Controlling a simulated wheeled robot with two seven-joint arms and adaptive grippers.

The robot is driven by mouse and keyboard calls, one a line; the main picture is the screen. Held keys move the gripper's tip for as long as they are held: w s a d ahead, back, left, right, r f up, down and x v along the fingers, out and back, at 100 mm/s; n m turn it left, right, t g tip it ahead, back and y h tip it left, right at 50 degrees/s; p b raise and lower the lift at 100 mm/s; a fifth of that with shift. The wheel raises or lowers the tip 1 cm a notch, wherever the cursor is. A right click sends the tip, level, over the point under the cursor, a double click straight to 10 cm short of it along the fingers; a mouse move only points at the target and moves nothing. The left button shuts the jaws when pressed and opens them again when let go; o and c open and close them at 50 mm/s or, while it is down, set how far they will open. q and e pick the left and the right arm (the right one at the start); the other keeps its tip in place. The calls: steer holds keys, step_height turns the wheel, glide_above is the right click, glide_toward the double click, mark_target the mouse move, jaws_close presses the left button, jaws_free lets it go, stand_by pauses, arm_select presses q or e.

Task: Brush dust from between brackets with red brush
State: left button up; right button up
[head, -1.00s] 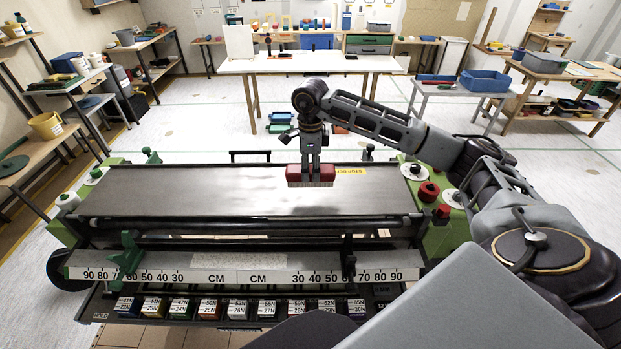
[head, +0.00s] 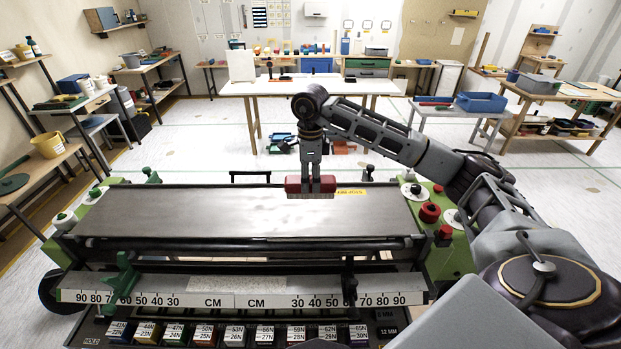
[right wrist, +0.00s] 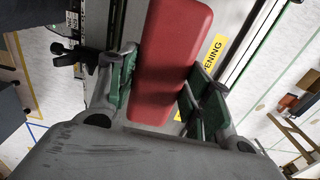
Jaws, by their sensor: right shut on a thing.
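The red brush (head: 308,185) is in my right gripper (head: 310,180), over the rear half of the machine's metal plate (head: 240,213). Its pale bristles point down; whether they touch the plate I cannot tell. In the right wrist view the brush's red body (right wrist: 170,62) sits between the two fingers of my right gripper (right wrist: 160,90). A green bracket (head: 123,280) stands at the left of the ruler, and a dark bracket (head: 349,282) stands right of centre. No dust can be made out. My left gripper is not in view.
The ruler strip (head: 235,299) runs along the machine's front, above a row of numbered coloured blocks (head: 235,334). Red knobs (head: 429,212) sit on the green right end. A yellow label (head: 351,191) lies right of the brush. A white table (head: 310,87) stands behind.

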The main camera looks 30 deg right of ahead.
steer(key=shift+o, duration=1)
steer(key=c, duration=0.4)
steer(key=shift+s+f, duration=0.1)
